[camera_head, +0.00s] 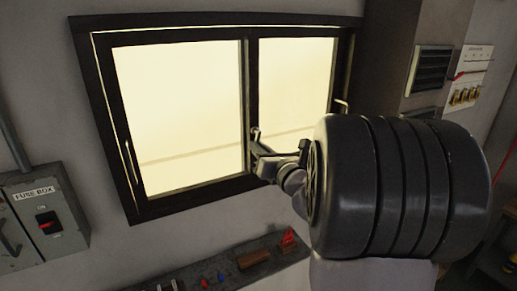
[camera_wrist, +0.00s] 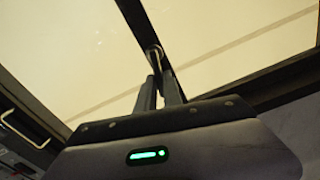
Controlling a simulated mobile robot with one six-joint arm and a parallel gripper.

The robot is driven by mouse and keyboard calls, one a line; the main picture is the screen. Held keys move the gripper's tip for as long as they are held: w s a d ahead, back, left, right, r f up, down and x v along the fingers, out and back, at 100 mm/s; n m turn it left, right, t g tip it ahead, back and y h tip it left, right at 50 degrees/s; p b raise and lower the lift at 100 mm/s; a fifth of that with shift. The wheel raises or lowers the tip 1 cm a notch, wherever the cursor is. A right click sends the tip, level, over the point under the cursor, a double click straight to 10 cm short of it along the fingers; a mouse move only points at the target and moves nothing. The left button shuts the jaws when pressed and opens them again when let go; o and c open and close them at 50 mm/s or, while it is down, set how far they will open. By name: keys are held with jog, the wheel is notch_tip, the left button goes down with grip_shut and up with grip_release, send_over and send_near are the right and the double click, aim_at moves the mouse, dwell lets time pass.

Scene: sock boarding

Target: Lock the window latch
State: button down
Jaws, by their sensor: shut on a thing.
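The window (camera_head: 180,115) has a dark frame and two bright panes split by a dark middle bar. The window latch (camera_wrist: 153,52) is a small metal piece on the middle bar, seen in the wrist view just beyond my fingertips. My gripper (camera_head: 256,142) is at the lower part of the middle bar in the head view. In the wrist view my gripper (camera_wrist: 156,72) has its fingers close together around the latch's near end. It is shut on the latch. The fingers hide part of the latch, and I cannot tell its exact turn.
A grey fuse box (camera_head: 42,215) is on the wall at the lower left. A dark shelf (camera_head: 215,272) with small tools and parts runs below the window. A vent (camera_head: 430,70) and a panel with several brass parts (camera_head: 465,94) are at the right.

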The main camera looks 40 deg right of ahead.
jog(key=n+b, duration=0.2)
jog(key=b, duration=0.1)
jog(key=shift+s+d+n, duration=0.1)
jog(key=shift+d+n, duration=0.3)
jog(key=c, duration=1.5)
grip_release()
